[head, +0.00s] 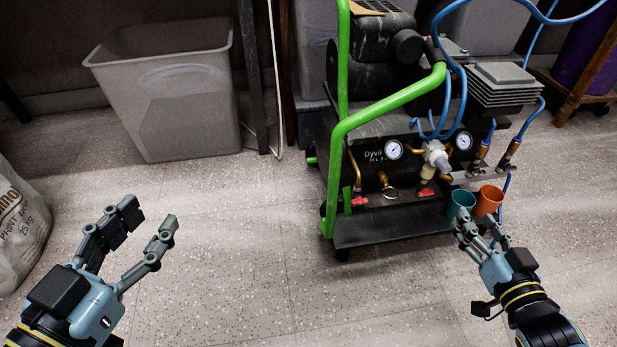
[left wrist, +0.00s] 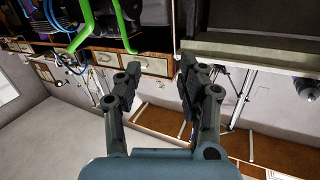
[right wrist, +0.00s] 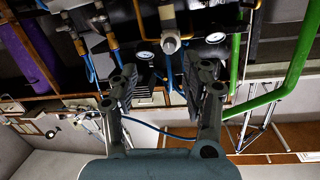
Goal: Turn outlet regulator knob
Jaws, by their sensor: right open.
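The air compressor (head: 380,130) stands on the floor in a green tube frame. A pale regulator knob (head: 437,157) sits on its front pipework between two round gauges, and I take it for the outlet regulator knob. It also shows near the top of the right wrist view (right wrist: 170,46). My right gripper (head: 481,230) is open and empty, below and to the right of the knob, apart from it. Its fingers (right wrist: 161,78) stand spread in the right wrist view. My left gripper (head: 150,222) is open and empty over bare floor, far left of the compressor.
A teal cup (head: 462,200) and an orange cup (head: 489,200) are close beyond my right fingertips. Red-handled valves (head: 426,192) and a green frame tube (head: 385,103) surround the pipework. Blue hoses (head: 447,90) hang nearby. A grey bin (head: 175,100) stands at back left. The middle floor is clear.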

